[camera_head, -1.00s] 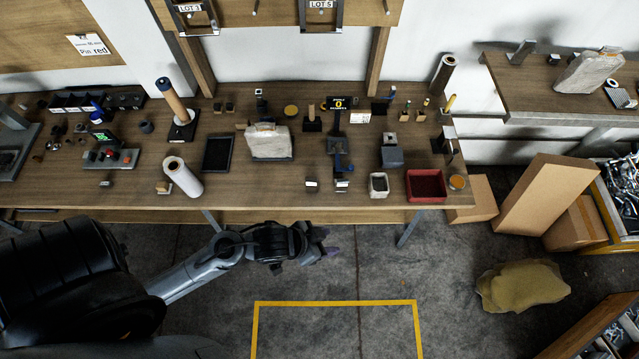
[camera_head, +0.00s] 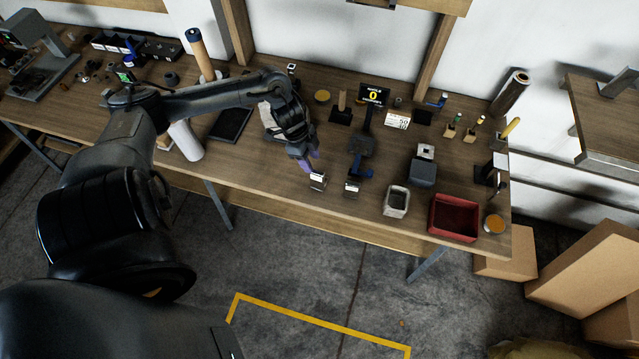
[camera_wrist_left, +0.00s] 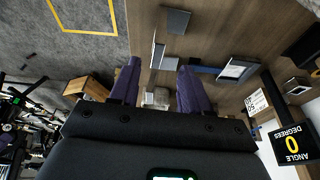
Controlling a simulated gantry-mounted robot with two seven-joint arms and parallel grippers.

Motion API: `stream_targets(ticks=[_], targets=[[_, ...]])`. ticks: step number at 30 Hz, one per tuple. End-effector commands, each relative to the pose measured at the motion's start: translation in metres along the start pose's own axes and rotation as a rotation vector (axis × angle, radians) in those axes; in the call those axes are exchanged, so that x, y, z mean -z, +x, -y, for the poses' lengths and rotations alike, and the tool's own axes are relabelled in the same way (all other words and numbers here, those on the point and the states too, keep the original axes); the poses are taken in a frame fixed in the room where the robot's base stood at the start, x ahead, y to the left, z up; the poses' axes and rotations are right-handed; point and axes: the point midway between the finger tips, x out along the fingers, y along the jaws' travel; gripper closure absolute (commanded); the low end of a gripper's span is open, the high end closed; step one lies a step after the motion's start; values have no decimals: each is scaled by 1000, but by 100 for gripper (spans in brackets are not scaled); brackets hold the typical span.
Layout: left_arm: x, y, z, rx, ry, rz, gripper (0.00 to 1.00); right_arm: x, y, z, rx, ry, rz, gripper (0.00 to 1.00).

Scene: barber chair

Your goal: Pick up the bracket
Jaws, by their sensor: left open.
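A small pale-topped metal piece (camera_head: 318,181), which looks like the bracket, stands near the table's front edge. A similar piece (camera_head: 352,187) stands just right of it, beside a blue-handled fixture (camera_head: 360,172). My left gripper (camera_head: 309,163) points down close above the first piece, partly covering it. In the left wrist view my gripper (camera_wrist_left: 159,72) is open, its two purple fingers apart. An angular grey metal piece (camera_wrist_left: 158,55) shows between the fingertips, and another grey piece (camera_wrist_left: 178,20) lies above it in the picture. I cannot tell whether either is touched. My right gripper is out of view.
Right of the fixture are a grey block (camera_head: 422,174), a pale open container (camera_head: 396,201) and a red bin (camera_head: 454,217). A display reading 0 (camera_head: 373,95) stands behind. A white roll (camera_head: 187,141) stands left. The front table strip left of the gripper is clear.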

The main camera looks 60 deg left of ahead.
Motion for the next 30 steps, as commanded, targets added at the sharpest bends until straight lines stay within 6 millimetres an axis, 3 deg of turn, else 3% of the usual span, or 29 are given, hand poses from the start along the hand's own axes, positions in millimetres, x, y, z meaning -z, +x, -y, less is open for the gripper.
stream_targets(ticks=[6,16,24,30], targets=[[1,30,0,1,-2,-4,53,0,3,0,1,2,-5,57],[1,52,-2,-1,0,-2,53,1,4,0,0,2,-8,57],[-1,86,-4,-1,1,-4,53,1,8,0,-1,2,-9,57],[-1,95,-4,1,2,-2,53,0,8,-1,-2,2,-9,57]])
